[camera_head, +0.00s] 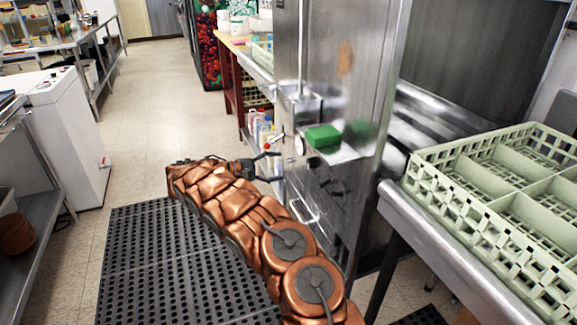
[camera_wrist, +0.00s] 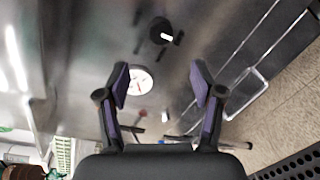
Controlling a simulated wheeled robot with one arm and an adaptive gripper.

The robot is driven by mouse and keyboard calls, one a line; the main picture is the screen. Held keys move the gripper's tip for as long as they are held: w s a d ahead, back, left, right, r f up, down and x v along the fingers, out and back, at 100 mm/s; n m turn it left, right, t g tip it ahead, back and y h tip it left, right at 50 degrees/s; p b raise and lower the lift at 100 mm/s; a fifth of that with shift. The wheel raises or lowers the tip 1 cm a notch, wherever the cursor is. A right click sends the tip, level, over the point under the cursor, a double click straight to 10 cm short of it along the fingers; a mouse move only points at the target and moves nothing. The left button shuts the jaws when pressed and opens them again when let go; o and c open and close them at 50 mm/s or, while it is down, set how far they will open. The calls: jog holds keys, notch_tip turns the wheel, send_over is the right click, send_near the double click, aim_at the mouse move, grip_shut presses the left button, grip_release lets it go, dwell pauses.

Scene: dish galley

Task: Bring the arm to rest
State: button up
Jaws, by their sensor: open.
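My copper-coloured arm reaches forward over the floor in the head view. My gripper (camera_head: 274,167) is at its end, close to the front panel of the steel dish machine (camera_head: 345,110). In the wrist view my gripper (camera_wrist: 160,85) is open, with two dark, purple-padded fingers spread apart and nothing between them. Beyond the fingers is the steel panel with a round white gauge (camera_wrist: 140,81) and a black knob (camera_wrist: 162,31). I cannot tell whether a fingertip touches the panel.
A green block (camera_head: 323,136) sits on a small ledge of the machine. A pale green dish rack (camera_head: 500,190) stands on the steel counter at right. A black perforated mat (camera_head: 150,250) lies on the floor. A white cabinet (camera_head: 65,125) stands at left. The aisle between is clear.

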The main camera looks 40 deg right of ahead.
jog(key=shift+v, duration=0.75)
jog(key=s+a+r+m+y, duration=0.1)
jog(key=s+a+r+y, duration=0.3)
jog(key=s, duration=0.6)
jog(key=s+a+r+y, duration=0.25)
jog(key=s+r, duration=0.25)
jog(key=s, duration=0.5)
jog(key=s+a+f+t+y, duration=0.2)
jog(key=s+a+f+y, duration=0.15)
jog(key=s+a, duration=0.9)
jog(key=s+a+f+t+y, duration=0.2)
jog(key=s+a+y, duration=0.3)
jog(key=s+a, duration=0.8)
jog(key=s+p+v, duration=0.2)
jog(key=p+v, duration=1.4)
jog(key=v, duration=0.2)
jog(key=shift+s+r+t+p, duration=0.2)
jog(key=shift+r+t+p, duration=0.1)
jog(key=shift+t+p, duration=0.1)
